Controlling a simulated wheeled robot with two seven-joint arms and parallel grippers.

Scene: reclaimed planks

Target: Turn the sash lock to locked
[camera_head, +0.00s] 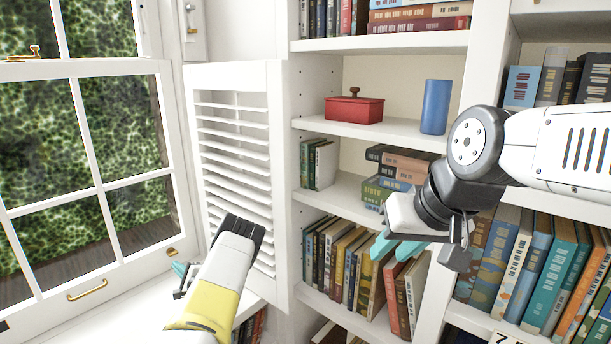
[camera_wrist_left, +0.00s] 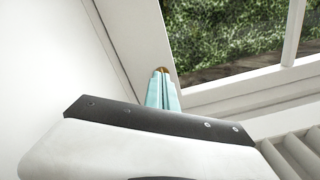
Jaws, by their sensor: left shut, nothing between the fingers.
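The brass sash lock (camera_head: 35,52) sits on the meeting rail at the upper left of the window in the head view. It is small there, and I cannot tell which way its lever is turned. My left gripper (camera_head: 180,269) is low in front of the shutter, well below and to the right of the lock. Its teal fingertips are partly hidden by my wrist. In the left wrist view its fingers (camera_wrist_left: 162,75) are closed together and empty. My right gripper (camera_head: 396,249) is in front of the bookshelf, far from the window, with its teal fingers apart.
The sash window (camera_head: 85,68) fills the left side. A brass pull (camera_head: 87,290) and a small brass fitting (camera_head: 172,252) are on its lower rail. A white louvred shutter (camera_head: 238,150) stands beside my left arm. Bookshelves (camera_head: 380,42) with books, a red box (camera_head: 354,109) and a blue cylinder (camera_head: 435,107) stand right.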

